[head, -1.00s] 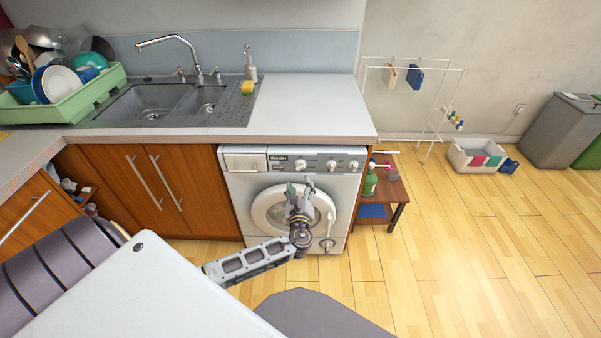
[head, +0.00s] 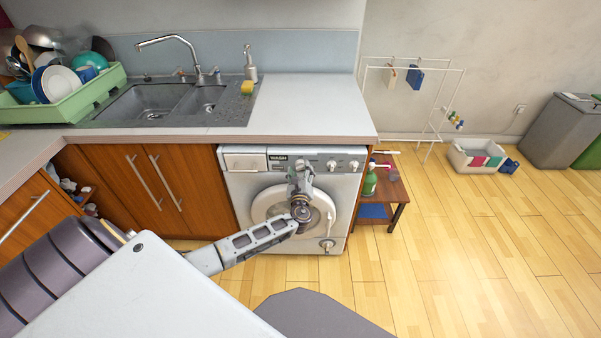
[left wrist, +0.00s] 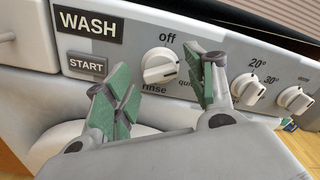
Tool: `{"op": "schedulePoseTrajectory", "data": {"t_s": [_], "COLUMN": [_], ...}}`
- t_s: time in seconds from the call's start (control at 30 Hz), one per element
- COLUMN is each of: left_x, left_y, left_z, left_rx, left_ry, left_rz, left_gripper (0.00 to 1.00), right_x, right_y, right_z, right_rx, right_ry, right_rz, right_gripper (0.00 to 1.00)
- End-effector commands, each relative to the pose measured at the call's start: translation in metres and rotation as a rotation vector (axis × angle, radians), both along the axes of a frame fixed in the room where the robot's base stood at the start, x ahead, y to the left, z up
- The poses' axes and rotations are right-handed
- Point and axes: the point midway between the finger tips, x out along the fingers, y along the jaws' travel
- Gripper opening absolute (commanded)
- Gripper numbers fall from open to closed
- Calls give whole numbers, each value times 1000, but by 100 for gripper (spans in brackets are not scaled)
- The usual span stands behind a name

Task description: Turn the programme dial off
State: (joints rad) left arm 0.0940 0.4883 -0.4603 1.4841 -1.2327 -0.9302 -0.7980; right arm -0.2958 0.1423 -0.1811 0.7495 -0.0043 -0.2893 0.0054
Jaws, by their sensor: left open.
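The washing machine (head: 238,186) stands under the counter, with WASH and START labels at the left of its panel. In the left wrist view the programme dial (left wrist: 159,66) is a white round knob, with "off" above it and "rinse" below it. Its pointer is turned away from "off", toward the lower right. My left gripper (left wrist: 160,92) is open, its green-padded fingers either side of the dial in that view, apparently short of it. In the head view my left gripper (head: 301,168) is in front of the panel and hides the dial. My right gripper is not in view.
Two more knobs, a temperature knob (left wrist: 245,88) and another (left wrist: 294,99), sit to the right of the dial. The counter (head: 310,110) overhangs the panel. A small table (head: 393,188) with a green bottle (head: 370,180) stands at the right.

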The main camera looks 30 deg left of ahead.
Motion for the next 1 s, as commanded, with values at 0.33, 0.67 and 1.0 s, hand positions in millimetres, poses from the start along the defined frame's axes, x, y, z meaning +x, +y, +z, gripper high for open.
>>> {"op": "schedulePoseTrajectory", "data": {"t_s": [0.33,0.67,1.0], "left_x": [0,0,0], "left_y": [0,0,0], "left_z": [0,0,-1], "left_rx": [0,-1,-49], "left_ry": [0,0,-31], "left_rz": [0,1,1], "left_gripper": [39,10,10], "right_x": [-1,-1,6], "right_y": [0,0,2], "right_z": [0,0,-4], "right_rx": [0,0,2], "right_ry": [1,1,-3], "right_rz": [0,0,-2], "right_gripper": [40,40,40]}}
